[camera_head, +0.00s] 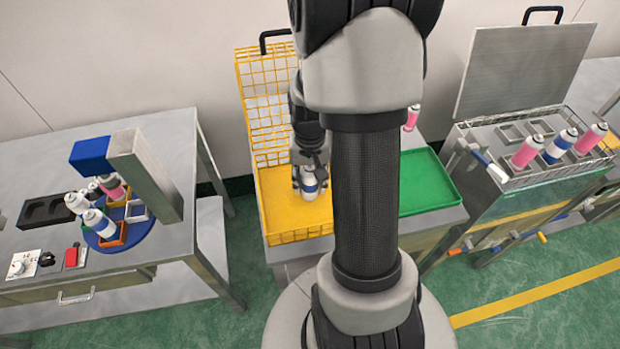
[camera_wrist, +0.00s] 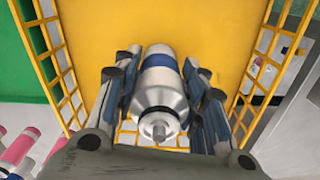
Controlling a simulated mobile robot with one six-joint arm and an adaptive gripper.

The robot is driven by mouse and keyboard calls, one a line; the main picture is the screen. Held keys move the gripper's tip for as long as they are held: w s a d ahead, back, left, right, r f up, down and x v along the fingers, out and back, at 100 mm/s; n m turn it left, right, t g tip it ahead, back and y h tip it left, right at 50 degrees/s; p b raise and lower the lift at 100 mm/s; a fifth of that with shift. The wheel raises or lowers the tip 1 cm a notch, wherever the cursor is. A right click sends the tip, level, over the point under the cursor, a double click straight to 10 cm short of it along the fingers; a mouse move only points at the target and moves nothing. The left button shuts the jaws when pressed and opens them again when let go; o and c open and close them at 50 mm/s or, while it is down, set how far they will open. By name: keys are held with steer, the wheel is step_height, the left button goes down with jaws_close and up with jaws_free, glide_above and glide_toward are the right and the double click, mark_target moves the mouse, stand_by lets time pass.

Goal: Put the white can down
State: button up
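The white can with a blue band (camera_head: 309,183) is upright in the yellow basket (camera_head: 288,239), between the fingers of my gripper (camera_head: 310,178). In the wrist view the can (camera_wrist: 161,92) points its silver top and small nozzle toward the camera. The fingers of my gripper (camera_wrist: 163,82) press close on both its sides, so it looks shut on the can. The yellow floor of the basket (camera_wrist: 205,25) lies behind the can. Whether the can's base touches that floor is hidden.
The basket's yellow mesh lid (camera_head: 262,95) stands open behind. A green tray (camera_head: 430,185) is at right, with a pink can (camera_head: 411,117) behind. A bench with a blue turntable (camera_head: 125,236) and several cans is at left. A metal bath (camera_head: 540,172) with cans is far right.

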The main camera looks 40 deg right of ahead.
steer(key=o, duration=0.3)
steer(key=shift+o, duration=0.2)
step_height(320, 180, up, 12)
steer(key=p, duration=0.4)
steer(key=shift+r, duration=0.25)
steer(key=a+r+n+t, duration=0.2)
steer(key=a+r+n, duration=0.1)
steer(key=a+r, duration=0.65)
steer(key=s+a+r+n+t, duration=0.2)
steer(key=s+a+r+n, duration=0.2)
steer(key=s+a, duration=0.5)
steer(key=shift+s+a+r+n+t, duration=0.15)
steer(key=shift+a+r+n+t, duration=0.2)
steer(key=shift+a+n, duration=0.5)
steer(key=shift+c, duration=0.3)
